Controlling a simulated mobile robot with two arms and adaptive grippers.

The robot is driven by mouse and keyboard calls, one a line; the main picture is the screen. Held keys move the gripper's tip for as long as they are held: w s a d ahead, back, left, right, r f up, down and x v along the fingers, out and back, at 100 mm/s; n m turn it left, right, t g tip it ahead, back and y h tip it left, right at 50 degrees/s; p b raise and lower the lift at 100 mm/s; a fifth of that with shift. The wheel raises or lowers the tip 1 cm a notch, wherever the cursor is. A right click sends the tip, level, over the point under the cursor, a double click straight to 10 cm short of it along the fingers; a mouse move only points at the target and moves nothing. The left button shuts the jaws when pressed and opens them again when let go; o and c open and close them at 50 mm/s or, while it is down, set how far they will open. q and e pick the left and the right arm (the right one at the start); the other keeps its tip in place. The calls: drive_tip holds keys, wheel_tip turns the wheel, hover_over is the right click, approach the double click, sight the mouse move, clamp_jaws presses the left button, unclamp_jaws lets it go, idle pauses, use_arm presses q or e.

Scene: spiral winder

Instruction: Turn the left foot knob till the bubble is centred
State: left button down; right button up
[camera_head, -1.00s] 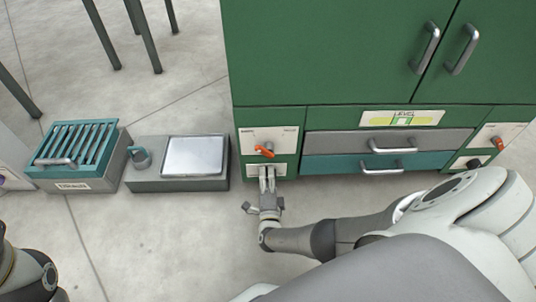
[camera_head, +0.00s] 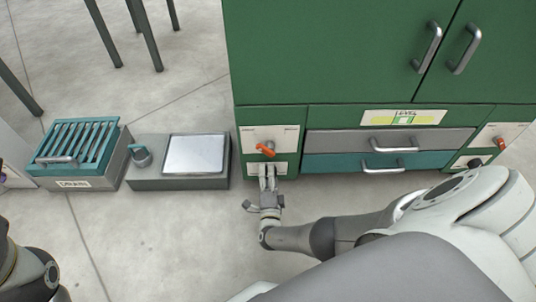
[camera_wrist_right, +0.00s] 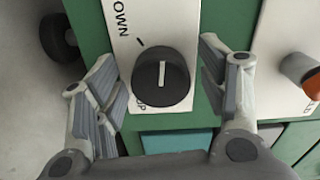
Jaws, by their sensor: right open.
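The left foot knob (camera_wrist_right: 162,80) is a round black knob with a white pointer line, on a white plate marked DOWN and UP in the right wrist view. My right gripper (camera_wrist_right: 158,72) is open, with one finger on each side of the knob and visible gaps between. In the head view my right gripper (camera_head: 268,174) is at the white plate low on the green cabinet's left side, where its fingers hide the knob. The level gauge (camera_head: 402,118) is a white and yellow-green strip above the drawers; its bubble is too small to place. My left gripper is out of view.
An orange lever (camera_head: 266,150) sticks out just above my right gripper. Two drawers (camera_head: 388,146) with bar handles lie to the right. A grey box with a metal plate (camera_head: 193,155) and a teal-slatted box (camera_head: 76,145) stand on the floor at left.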

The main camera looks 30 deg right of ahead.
drive_tip(key=v, duration=0.7)
drive_tip(key=shift+s, duration=0.25)
drive_tip(key=shift+a, duration=0.15)
idle(0.3)
